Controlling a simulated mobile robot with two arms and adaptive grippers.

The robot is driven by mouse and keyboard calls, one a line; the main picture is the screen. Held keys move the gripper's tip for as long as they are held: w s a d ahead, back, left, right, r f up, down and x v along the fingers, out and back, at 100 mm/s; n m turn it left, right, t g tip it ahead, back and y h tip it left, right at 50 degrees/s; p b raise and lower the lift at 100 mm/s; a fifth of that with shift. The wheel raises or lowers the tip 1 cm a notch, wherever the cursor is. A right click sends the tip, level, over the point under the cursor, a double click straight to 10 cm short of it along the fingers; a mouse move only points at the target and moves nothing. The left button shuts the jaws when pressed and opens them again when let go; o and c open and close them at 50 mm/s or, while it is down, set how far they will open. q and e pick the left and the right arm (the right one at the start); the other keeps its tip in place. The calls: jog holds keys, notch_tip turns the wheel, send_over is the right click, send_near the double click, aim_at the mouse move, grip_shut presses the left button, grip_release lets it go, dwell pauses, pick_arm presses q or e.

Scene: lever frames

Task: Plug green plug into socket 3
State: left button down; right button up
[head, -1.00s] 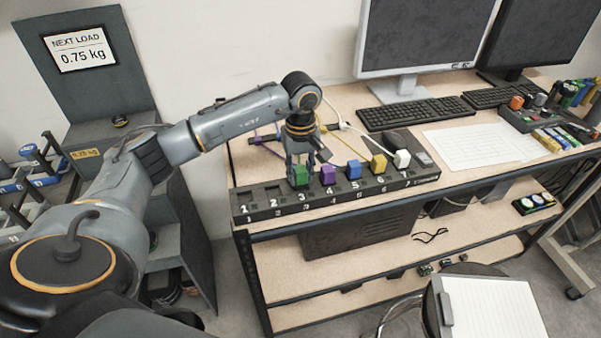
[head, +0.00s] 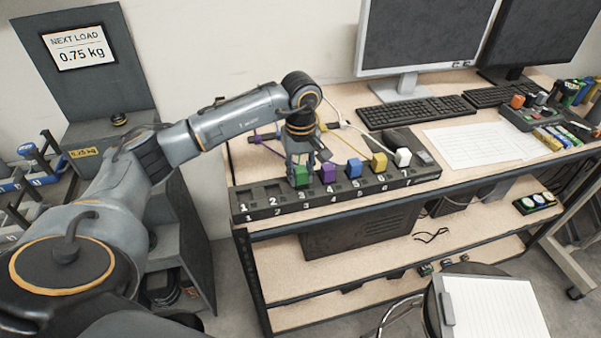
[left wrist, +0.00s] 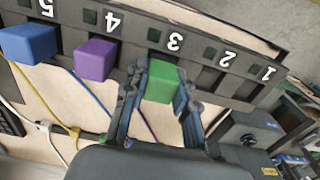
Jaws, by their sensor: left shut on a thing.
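The green plug (head: 300,176) is at the position numbered 3 on the black socket strip (head: 262,210). In the left wrist view the green plug (left wrist: 161,81) sits below the number 3, against the strip (left wrist: 190,52). I cannot tell how deep it is in. My left gripper (head: 297,166) is shut on the green plug, with one finger on each side of it; the left wrist view shows both fingers (left wrist: 160,98). My right gripper is not in view.
A purple plug (head: 328,173) stands at position 4, close beside my gripper. A blue plug (head: 353,168), a yellow plug (head: 378,162) and a white plug (head: 402,157) stand further right. Positions 1 and 2 are empty. Cables run behind the strip.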

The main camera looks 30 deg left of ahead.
pick_arm(q)
jog(key=shift+f+b, duration=0.45)
jog(key=shift+b, duration=0.3)
dwell(0.8)
jog(key=c, duration=1)
grip_release()
jog(key=shift+o, duration=0.3)
jog(key=o, duration=0.4)
jog(key=shift+c, duration=0.2)
jog(key=shift+r, duration=0.1)
jog(key=shift+r+p, duration=1.9)
jog(key=shift+r, duration=1.55)
